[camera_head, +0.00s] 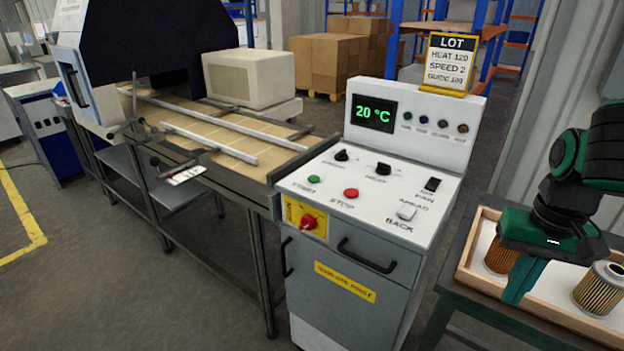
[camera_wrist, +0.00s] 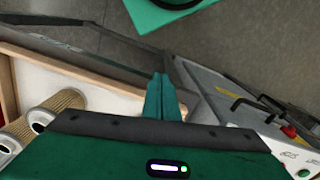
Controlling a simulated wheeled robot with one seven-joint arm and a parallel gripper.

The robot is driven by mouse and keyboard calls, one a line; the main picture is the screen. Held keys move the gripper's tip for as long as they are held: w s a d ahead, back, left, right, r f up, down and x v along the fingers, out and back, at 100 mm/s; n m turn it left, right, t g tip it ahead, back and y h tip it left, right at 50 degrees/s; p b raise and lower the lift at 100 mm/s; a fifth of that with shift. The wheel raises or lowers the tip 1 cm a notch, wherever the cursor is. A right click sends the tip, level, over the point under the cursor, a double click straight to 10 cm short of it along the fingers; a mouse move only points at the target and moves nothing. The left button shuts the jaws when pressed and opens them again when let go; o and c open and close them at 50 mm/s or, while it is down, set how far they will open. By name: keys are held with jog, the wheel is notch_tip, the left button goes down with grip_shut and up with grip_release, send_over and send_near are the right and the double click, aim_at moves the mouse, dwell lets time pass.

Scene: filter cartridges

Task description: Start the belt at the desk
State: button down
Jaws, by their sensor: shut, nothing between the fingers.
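The control desk (camera_head: 345,215) stands in the middle of the head view with a white sloped top. Its green START button (camera_head: 314,179) is at the left, with the red STOP button (camera_head: 351,193) to its right. A red rotary switch (camera_head: 309,222) sits on a yellow plate on the front. The belt (camera_head: 215,135) runs away to the upper left. My gripper (camera_head: 522,282) is shut and empty over the tray at the right, apart from the desk. In the wrist view the fingers (camera_wrist: 161,98) are together, and the green button (camera_wrist: 305,173) shows at the lower right.
A wooden tray (camera_head: 463,265) with filter cartridges (camera_head: 600,288) is on a dark table at the right. The desk carries two black knobs, a FAN switch (camera_head: 432,184), an AHEAD/BACK switch (camera_head: 407,211), a 20 °C display (camera_head: 374,113) and a LOT card (camera_head: 451,62). Front handles (camera_head: 367,256) stick out.

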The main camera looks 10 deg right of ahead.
dwell(0.3)
jog(key=w+a+r+t, duration=0.1)
jog(key=w+a+r, duration=0.1)
jog(key=w, duration=0.6)
jog(key=w+a+r+t, duration=0.2)
jog(key=w+a, duration=0.1)
jog(key=w, duration=0.6)
jog(key=w+a+r+n+t, duration=0.1)
jog(key=w+a+r+t, duration=0.1)
jog(key=w, duration=0.7)
jog(key=shift+w+a+r, duration=0.2)
jog(key=shift+w+r, duration=0.05)
jog(key=shift+r, duration=0.1)
jog(key=w+a+r+t+y, duration=0.1)
jog(key=w+a+r+t, duration=0.15)
jog(key=w+a, duration=0.75)
notch_tip(320, 180, up, 2)
jog(key=t+y, duration=0.1)
jog(key=y, duration=0.1)
send_over(316, 179)
jog(key=shift+s+r+n, duration=0.1)
jog(key=shift+r+n, duration=0.1)
jog(key=shift+n, duration=0.1)
jog(key=shift+f, duration=4.4)
